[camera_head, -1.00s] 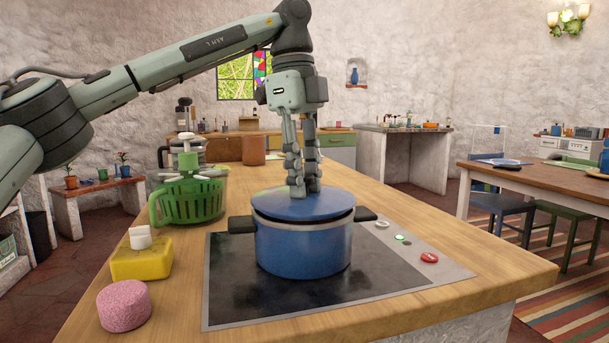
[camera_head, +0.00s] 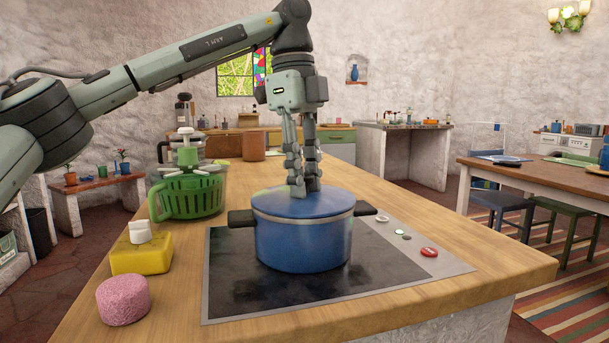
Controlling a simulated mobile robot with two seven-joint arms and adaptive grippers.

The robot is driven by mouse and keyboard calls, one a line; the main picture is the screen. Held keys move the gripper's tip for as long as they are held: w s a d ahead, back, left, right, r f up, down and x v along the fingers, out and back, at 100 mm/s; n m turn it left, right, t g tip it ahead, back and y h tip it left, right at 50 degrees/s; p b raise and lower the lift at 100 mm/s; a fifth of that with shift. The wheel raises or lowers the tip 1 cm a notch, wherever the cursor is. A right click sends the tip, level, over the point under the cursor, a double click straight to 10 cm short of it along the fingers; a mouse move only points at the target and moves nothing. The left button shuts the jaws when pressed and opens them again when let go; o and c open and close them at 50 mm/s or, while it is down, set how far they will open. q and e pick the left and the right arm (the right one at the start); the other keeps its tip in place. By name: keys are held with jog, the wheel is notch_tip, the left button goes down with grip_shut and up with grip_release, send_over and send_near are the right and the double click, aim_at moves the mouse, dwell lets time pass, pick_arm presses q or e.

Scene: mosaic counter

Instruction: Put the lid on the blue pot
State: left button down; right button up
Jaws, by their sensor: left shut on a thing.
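The blue pot (camera_head: 303,245) stands on the black cooktop, with a dark handle on each side. The blue lid (camera_head: 325,206) lies level on the pot's top, its pale rim following the pot's edge, with no clear gap in view. My left gripper (camera_head: 305,190) points straight down over the middle of the lid. Its fingers are shut on the lid's knob, which the fingers hide. My right gripper is not in view.
The cooktop (camera_head: 230,290) has knobs and a red button (camera_head: 429,252) on its right. A green basket (camera_head: 187,195), yellow block (camera_head: 142,257) and pink cylinder (camera_head: 123,301) stand left of the pot. The wooden counter (camera_head: 480,262) is clear at the right.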

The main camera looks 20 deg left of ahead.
pick_arm(q)
jog(key=shift+f, duration=0.1)
dwell(0.3)
jog(key=c, duration=1.1)
grip_release()
jog(key=shift+c, duration=0.2)
jog(key=shift+o, duration=0.5)
jog(key=o, duration=0.4)
